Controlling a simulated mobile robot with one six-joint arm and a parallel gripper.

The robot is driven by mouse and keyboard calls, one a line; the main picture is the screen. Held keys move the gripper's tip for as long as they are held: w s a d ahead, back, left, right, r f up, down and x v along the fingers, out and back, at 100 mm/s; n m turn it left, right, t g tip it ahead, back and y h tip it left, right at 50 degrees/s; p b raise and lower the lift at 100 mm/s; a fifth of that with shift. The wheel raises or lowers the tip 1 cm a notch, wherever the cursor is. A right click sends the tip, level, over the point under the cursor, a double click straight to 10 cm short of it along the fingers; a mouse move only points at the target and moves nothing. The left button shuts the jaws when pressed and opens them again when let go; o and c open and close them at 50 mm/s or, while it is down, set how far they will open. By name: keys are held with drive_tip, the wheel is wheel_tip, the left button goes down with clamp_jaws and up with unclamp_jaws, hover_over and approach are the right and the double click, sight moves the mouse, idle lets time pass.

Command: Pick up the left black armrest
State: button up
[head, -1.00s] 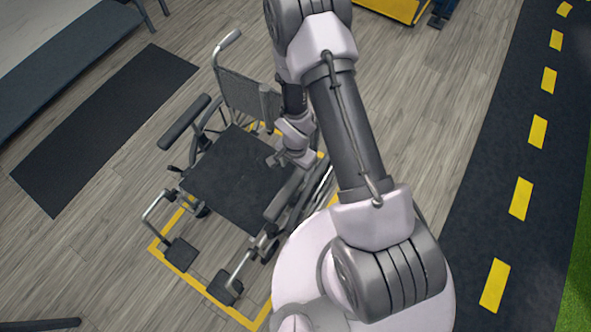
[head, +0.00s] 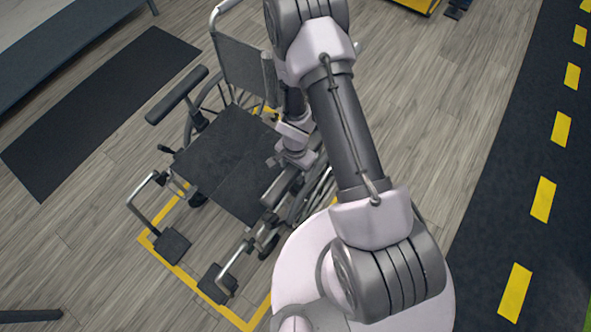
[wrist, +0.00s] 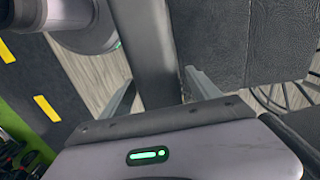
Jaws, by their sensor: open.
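A grey-black wheelchair holds two black armrests. The left black armrest (head: 281,187) is on the side close to my base, its rear part hidden behind my arm. In the wrist view the armrest (wrist: 147,45) runs as a dark bar down between my two fingers. My gripper (head: 277,160) is at this armrest, by the seat's edge. In the wrist view my gripper (wrist: 160,92) is open, one finger on each side of the bar, with gaps visible. The other armrest (head: 177,95) stands across the seat.
The black seat (head: 228,165) lies beside the armrest and shows in the wrist view (wrist: 225,40). The backrest (head: 243,70) rises behind it. Footrests (head: 172,243) stick out in front. A yellow floor outline (head: 208,291) surrounds the chair. A dark mat (head: 100,110) lies at left.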

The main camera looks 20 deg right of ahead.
clamp_jaws()
